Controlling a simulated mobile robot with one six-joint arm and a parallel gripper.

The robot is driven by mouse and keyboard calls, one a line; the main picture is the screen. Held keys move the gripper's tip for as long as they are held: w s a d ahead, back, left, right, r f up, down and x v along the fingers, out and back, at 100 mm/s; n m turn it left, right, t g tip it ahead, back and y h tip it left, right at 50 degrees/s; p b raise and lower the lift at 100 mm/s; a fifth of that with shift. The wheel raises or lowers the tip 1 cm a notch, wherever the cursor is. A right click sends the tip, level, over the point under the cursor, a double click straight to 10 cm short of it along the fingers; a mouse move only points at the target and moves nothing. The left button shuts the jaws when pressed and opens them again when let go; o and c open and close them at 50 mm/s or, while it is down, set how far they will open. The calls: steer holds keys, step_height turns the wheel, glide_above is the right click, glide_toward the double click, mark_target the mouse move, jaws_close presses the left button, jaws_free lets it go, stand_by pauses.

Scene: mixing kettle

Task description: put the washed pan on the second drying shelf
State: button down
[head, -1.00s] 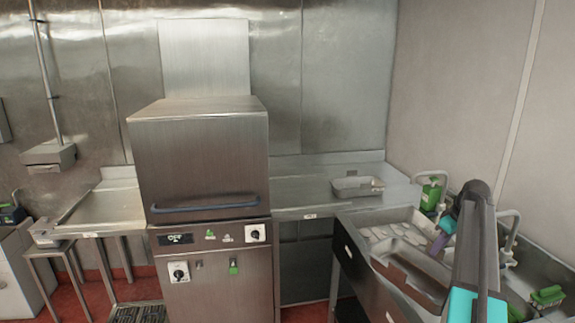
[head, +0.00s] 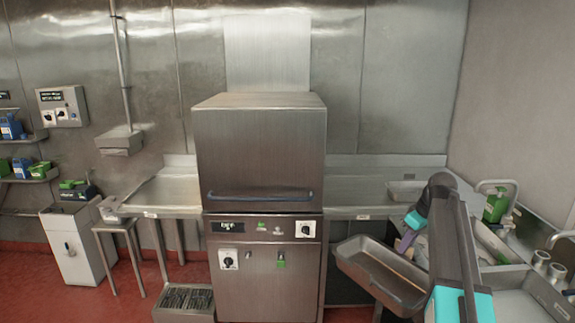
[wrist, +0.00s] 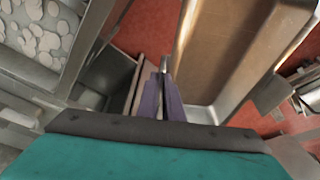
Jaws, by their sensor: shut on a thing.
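My gripper (head: 404,244) is shut on the rim of a rectangular metal pan (head: 382,277). The pan hangs tilted in front of the sink, right of the dishwasher. In the wrist view the purple fingers (wrist: 167,98) pinch the wall of the pan (wrist: 232,50), whose inside looks brownish and empty. I cannot make out a shelf that is clearly a drying shelf. Two wall shelves at the left edge, an upper (head: 38,136) and a lower (head: 48,176), carry blue and green items.
A hood dishwasher (head: 260,150) stands closed in the middle, with steel counters on both sides. Another pan (head: 402,191) sits on the right counter.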

mark_target(346, 262)
steer(key=a, duration=0.5)
steer(key=s+a, duration=0.1)
steer(key=a, duration=0.5)
steer(key=a+b, duration=0.1)
steer(key=a, duration=0.4)
steer(key=shift+s+a+r, duration=0.1)
steer(key=shift+s+a, duration=0.05)
steer(key=shift+s, duration=0.25)
steer(key=s+a+m, duration=0.1)
steer(key=s+a, duration=0.1)
steer(key=s+a+m, duration=0.2)
steer(key=a, duration=0.1)
steer(key=shift+s+a+h+b, duration=0.1)
steer(key=shift+a+h+b, duration=0.1)
steer(key=shift+h+b, duration=0.2)
steer(key=shift+s+d+f+m+t, duration=0.25)
steer(key=shift+s+d+m, duration=0.2)
steer(key=shift+m, duration=0.35)
steer(key=shift+d+m+h, duration=0.1)
steer(key=shift+m+h, duration=0.4)
steer(key=shift+m, duration=0.5)
steer(key=shift+s, duration=0.1)
steer(key=s+f, duration=0.5)
steer(key=f, duration=0.1)
steer(key=shift+f, duration=0.3)
steer(key=shift+s, duration=0.1)
